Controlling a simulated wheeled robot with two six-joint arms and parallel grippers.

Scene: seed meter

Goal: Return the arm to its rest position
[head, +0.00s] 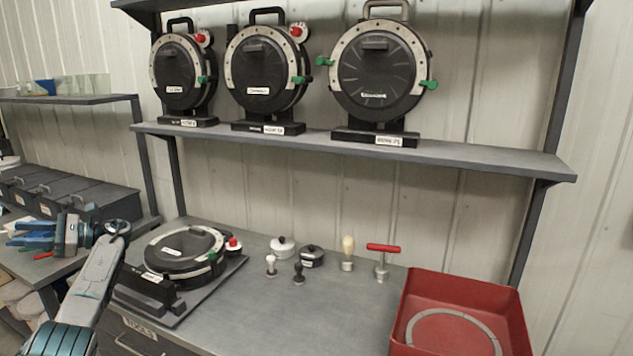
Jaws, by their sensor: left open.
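My left arm comes in from the lower left, and its wrist bends to the left over the side bench. My left gripper (32,234) is open, with blue fingers pointing left; nothing shows clearly between them. It is apart from the seed meter (184,250), a black disc housing with a pale ring, which lies flat on a dark stand on the workbench. A red knob (233,243) and a green clip show at this meter's right side. My right gripper is out of view.
Three upright seed meters (376,75) stand on the wall shelf (470,160). A red bin (410,310) holding a pale ring stands at the bench's right. Small lidded pots (283,247), a red-handled tool (383,262) and other small tools stand behind. The front-middle of the bench (290,310) is clear.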

